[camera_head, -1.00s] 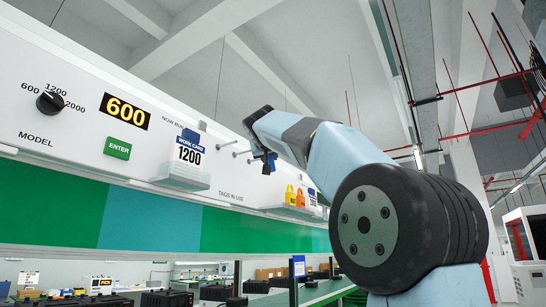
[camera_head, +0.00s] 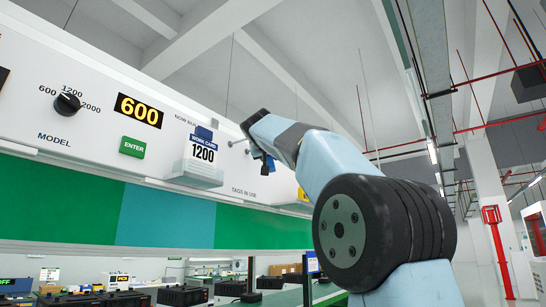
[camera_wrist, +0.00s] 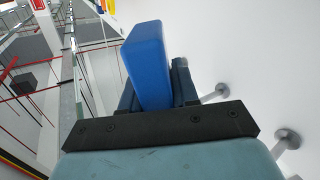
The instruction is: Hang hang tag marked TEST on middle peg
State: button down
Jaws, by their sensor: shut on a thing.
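My gripper (camera_wrist: 157,88) is shut on a smooth blue piece (camera_wrist: 147,55), which stands out beyond the fingers in the wrist view. I see no lettering on it, so I cannot read TEST. In the head view my gripper (camera_head: 264,160) is small and partly hidden behind my wrist, close in front of the white panel. One grey peg (camera_wrist: 215,93) sticks out of the panel just right of the fingers in the wrist view, and another peg (camera_wrist: 287,138) is lower right. Both look bare. A peg (camera_head: 239,142) also shows left of my wrist in the head view. I cannot tell which peg is the middle one.
The white panel (camera_head: 50,140) carries a model dial (camera_head: 67,103), a 600 display (camera_head: 139,111), a green ENTER button (camera_head: 132,147) and a work card reading 1200 (camera_head: 203,150) in a holder. A yellow item (camera_head: 303,195) shows partly behind my arm.

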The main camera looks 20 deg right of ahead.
jog(key=shift+w+a, duration=0.45)
jog(key=shift+w, duration=0.15)
jog(key=shift+w+a+f, duration=0.25)
jog(key=shift+w+f, duration=0.1)
jog(key=shift+w, duration=0.1)
jog(key=shift+a+f, duration=0.1)
jog(key=c, duration=0.8)
grip_release()
jog(key=v, duration=1.3)
jog(key=shift+s+a, duration=0.15)
jog(key=shift+s, duration=0.2)
